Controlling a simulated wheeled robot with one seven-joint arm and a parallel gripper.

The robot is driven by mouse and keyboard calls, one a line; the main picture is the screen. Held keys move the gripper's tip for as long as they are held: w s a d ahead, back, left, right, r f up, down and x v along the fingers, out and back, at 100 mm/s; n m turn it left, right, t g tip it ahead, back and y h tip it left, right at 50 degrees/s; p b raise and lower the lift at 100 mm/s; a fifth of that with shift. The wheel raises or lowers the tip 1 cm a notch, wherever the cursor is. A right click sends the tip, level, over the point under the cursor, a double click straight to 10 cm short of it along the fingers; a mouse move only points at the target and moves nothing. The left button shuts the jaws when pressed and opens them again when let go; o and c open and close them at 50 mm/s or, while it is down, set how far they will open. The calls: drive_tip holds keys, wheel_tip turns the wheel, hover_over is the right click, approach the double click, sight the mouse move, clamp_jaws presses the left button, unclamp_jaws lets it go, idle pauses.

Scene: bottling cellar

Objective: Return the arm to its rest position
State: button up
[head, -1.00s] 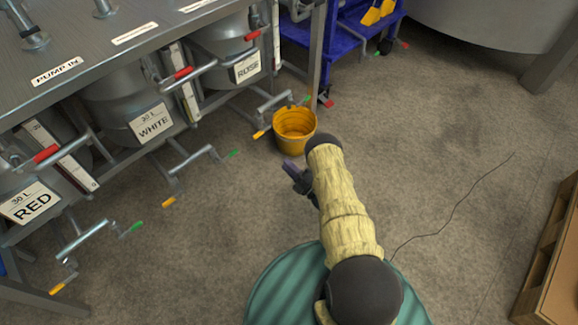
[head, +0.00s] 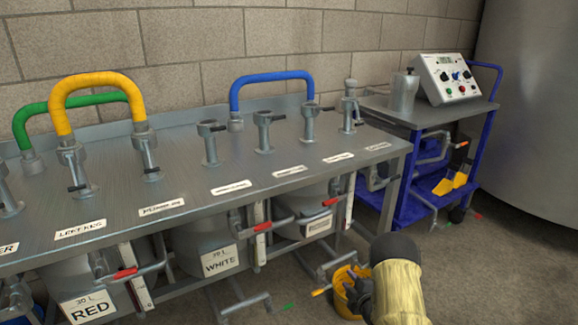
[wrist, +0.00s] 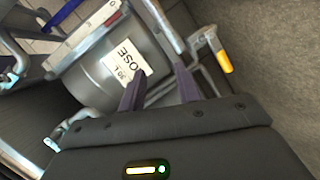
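My arm (head: 398,290) shows at the bottom right of the head view, in a pale yellow sleeve with a dark joint.
A steel bench (head: 120,215) with labelled valves fills the left and middle. Yellow (head: 95,85), green (head: 40,110) and blue (head: 270,78) hoses arch over it. A blue cart (head: 405,205) holds a control box (head: 445,78). Floor (head: 500,270) is clear at lower right.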

drive_tip(key=s+r+m+g+h+p, duration=0.25)
drive_tip(key=s+r+m, duration=0.25)
drive_tip(key=r, duration=0.5)
drive_tip(key=s+r+m+g+h+p, duration=0.1)
drive_tip(key=s+r+m+g+h, duration=0.2)
drive_tip(key=r, duration=0.6)
drive_tip(key=s+a+r+m+g+y+p, duration=0.1)
drive_tip(key=s+a+r+m+g+p, duration=0.2)
drive_tip(key=s, duration=0.6)
drive_tip(key=s+a+r+m+g, duration=0.1)
drive_tip(key=s+r+m, duration=0.2)
drive_tip(key=s+r, duration=0.35)
drive_tip(key=s+a+r+m+g+y+p, duration=0.1)
drive_tip(key=s+r+m+g+p, duration=0.15)
drive_tip(key=s, duration=0.75)
wheel_tip(320, 180, up, 37)
drive_tip(key=p, duration=3.6)
drive_tip(key=shift+f, duration=0.15)
drive_tip(key=shift+w+a+m, duration=0.1)
drive_tip(key=shift+m, duration=0.15)
